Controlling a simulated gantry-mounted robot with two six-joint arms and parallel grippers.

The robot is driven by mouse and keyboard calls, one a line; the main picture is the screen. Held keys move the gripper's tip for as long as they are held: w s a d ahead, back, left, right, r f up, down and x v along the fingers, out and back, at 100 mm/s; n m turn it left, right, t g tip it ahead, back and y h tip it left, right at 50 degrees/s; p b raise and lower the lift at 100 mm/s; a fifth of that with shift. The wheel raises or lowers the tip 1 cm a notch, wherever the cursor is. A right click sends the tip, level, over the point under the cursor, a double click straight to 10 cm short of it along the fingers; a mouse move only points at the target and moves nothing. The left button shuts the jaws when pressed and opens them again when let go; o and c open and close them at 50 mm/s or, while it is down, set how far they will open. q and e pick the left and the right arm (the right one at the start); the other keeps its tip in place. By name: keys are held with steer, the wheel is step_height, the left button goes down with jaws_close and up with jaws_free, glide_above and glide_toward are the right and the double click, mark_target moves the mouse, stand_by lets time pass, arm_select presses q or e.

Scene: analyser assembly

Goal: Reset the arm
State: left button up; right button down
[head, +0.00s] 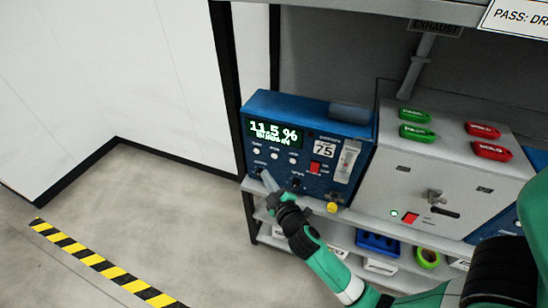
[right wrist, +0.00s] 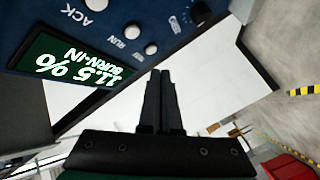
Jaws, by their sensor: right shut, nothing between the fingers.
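My right gripper (head: 271,187) is at the lower left front of the blue analyser (head: 262,104), its arm coming in from the right. In the right wrist view its two dark fingers (right wrist: 160,82) are together with nothing between them. They point past the analyser's edge toward white wall panels; whether they touch the analyser I cannot tell. The analyser's green display (head: 275,132) reads 11.5 % and burn-in; it also shows in the right wrist view (right wrist: 70,62). My left gripper is in neither view.
A grey box (head: 385,180) with green handles (head: 416,132) and red handles (head: 491,150) stands right of the analyser. A lower shelf holds a blue bin (head: 378,242) and a green tape roll (head: 427,258). The floor at left is clear, with a striped line (head: 97,262).

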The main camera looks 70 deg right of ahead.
stand_by(0.6)
steer(key=w+a+r+t+y, duration=0.1)
steer(key=w+a+r+t, duration=0.25)
steer(key=r, duration=0.65)
steer(key=w+a+r+m+t, duration=0.1)
steer(key=w+a+r+t, duration=0.3)
steer(key=r, duration=0.7)
steer(key=w+a+r+t+y, duration=0.1)
steer(key=w+a+r, duration=0.1)
steer(key=a+r, duration=0.6)
steer(key=s+a+r+n+t+y, duration=0.1)
steer(key=s+a+r+t+y, duration=0.35)
steer(key=r, duration=0.65)
steer(key=s+a+r+t+y, duration=0.2)
steer(key=s+a+r+y, duration=0.3)
steer(key=a+r+y, duration=0.45)
step_height(320, 180, up, 40)
steer(key=d+h+p, duration=0.2)
steer(key=p, duration=3.6)
steer(key=shift+f, duration=0.15)
